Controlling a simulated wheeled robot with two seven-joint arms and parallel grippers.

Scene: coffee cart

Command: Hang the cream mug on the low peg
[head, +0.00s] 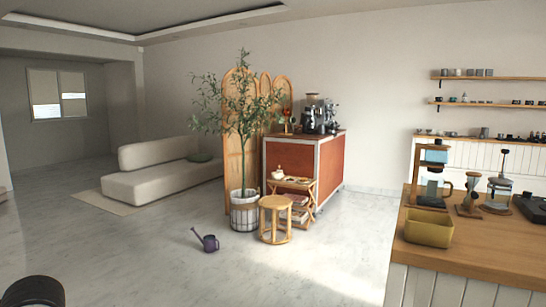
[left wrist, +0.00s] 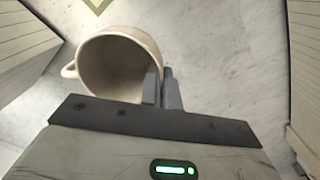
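The cream mug (left wrist: 118,62) is in the left wrist view, its open mouth facing the camera and its handle pointing left. My left gripper (left wrist: 162,82) is closed across the mug's wall at its right side, one finger inside the rim and the other outside. The mug is held above a pale marble floor. I cannot make out a low peg in either view. My left gripper and the mug do not show in the head view. My right gripper is in neither view.
A wooden counter (head: 475,250) with a yellow bin (head: 428,229) and coffee gear stands at right. Wall shelves (head: 490,78) hold cups. A red-sided cart (head: 330,172), stool (head: 275,204), potted plant (head: 243,215) and purple watering can (head: 210,243) stand mid-room. The front floor is clear.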

